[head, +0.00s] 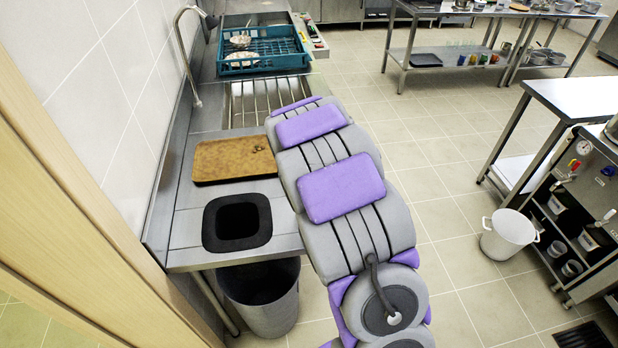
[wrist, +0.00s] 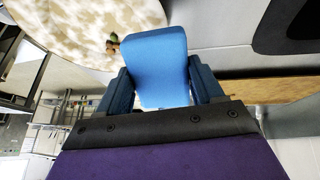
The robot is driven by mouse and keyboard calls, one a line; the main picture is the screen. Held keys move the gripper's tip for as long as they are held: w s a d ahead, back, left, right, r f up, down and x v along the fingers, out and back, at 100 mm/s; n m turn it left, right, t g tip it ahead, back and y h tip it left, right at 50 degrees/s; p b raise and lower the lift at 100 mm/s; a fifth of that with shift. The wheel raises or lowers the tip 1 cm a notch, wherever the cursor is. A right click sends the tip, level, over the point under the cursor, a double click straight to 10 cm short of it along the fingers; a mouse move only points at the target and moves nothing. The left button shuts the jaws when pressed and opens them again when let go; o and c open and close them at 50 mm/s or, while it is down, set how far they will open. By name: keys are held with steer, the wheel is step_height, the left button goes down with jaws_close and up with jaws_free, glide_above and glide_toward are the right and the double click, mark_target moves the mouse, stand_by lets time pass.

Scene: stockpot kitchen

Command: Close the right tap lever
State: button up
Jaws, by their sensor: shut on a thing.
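At the right of the head view stands a steel appliance (head: 590,175) with a round gauge and small tap-like fittings. One fitting has a red handle (head: 575,163); a pale-handled one (head: 609,214) sits lower at the right edge. I cannot tell which is the right tap lever or how it is turned. My gripper (wrist: 160,70) shows its blue jaw in the wrist view. It appears shut on a cream plate (wrist: 75,30) with brown and green food scraps, whose edge passes behind the jaw. My arm hides the gripper in the head view.
The counter at the left holds a brown tray (head: 235,160), a bin opening (head: 237,222) and a blue rack (head: 285,50) with plates. A dark bin (head: 262,300) stands below. A white pot (head: 508,233) stands on the floor by the appliance. Tiled floor between is clear.

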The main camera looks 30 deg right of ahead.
steer(key=w+d, duration=0.1)
steer(key=w, duration=0.2)
steer(key=w+d+b, duration=0.1)
steer(key=w, duration=0.2)
steer(key=w+d+f, duration=0.1)
steer(key=w, duration=0.3)
steer(key=shift+d+b, duration=0.15)
steer(key=shift+b, duration=0.15)
steer(key=shift+w, duration=0.45)
steer(key=shift+w+f+b, duration=0.1)
steer(key=shift+f+b, duration=0.65)
steer(key=shift+f, duration=1.15)
steer(key=shift+r, duration=0.15)
steer(key=o, duration=1.1)
steer(key=shift+c, duration=0.2)
